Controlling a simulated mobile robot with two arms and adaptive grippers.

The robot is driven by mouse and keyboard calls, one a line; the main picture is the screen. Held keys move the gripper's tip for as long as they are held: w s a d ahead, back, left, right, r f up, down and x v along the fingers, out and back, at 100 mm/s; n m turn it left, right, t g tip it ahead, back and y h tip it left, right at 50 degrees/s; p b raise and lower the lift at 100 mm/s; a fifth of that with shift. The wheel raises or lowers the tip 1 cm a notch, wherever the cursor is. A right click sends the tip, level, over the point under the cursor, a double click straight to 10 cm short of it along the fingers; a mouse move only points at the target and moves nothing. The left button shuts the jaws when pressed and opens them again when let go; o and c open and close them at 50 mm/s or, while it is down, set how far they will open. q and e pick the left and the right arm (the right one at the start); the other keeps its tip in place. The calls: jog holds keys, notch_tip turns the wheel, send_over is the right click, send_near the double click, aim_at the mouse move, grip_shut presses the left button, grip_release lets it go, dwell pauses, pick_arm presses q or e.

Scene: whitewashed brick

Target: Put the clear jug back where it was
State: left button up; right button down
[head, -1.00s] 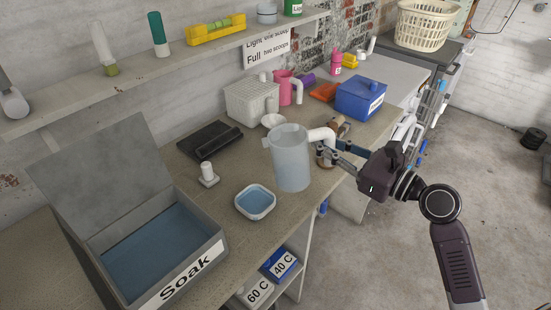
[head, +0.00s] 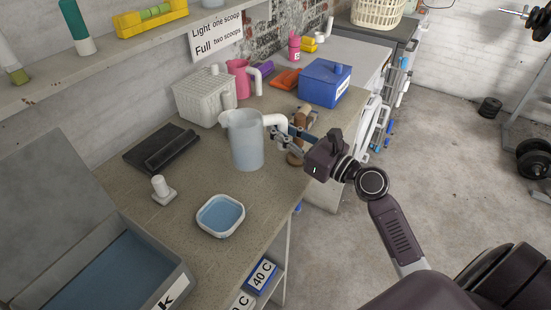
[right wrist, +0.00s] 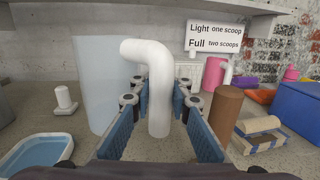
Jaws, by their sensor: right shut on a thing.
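The clear jug (head: 246,142), a pale translucent pitcher with a white bent handle (head: 274,120), is upright at the counter, behind the small dish of blue liquid (head: 221,214). I cannot tell whether its base touches the counter. My right gripper (head: 281,134) reaches in from the right and is shut on the jug's handle. In the right wrist view the white handle (right wrist: 158,95) stands between the blue finger pads, with the jug's body (right wrist: 103,75) to the left. My left gripper is not in view.
The grey soak bin (head: 180,270) is at front left. A black tray (head: 160,148) and a white stand (head: 161,190) lie left of the jug. A white basket (head: 203,95), pink jug (head: 238,80), brown cylinder (head: 303,118) and blue box (head: 325,83) stand behind and right.

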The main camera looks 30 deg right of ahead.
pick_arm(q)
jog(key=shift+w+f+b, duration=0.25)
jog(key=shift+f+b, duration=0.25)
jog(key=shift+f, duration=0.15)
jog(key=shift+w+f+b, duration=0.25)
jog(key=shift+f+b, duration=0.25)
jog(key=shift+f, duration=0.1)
pick_arm(e)
jog(key=shift+f, duration=3.75)
jog(key=c, duration=2.4)
grip_release()
jog(key=shift+f, duration=0.2)
jog(key=o, duration=0.6)
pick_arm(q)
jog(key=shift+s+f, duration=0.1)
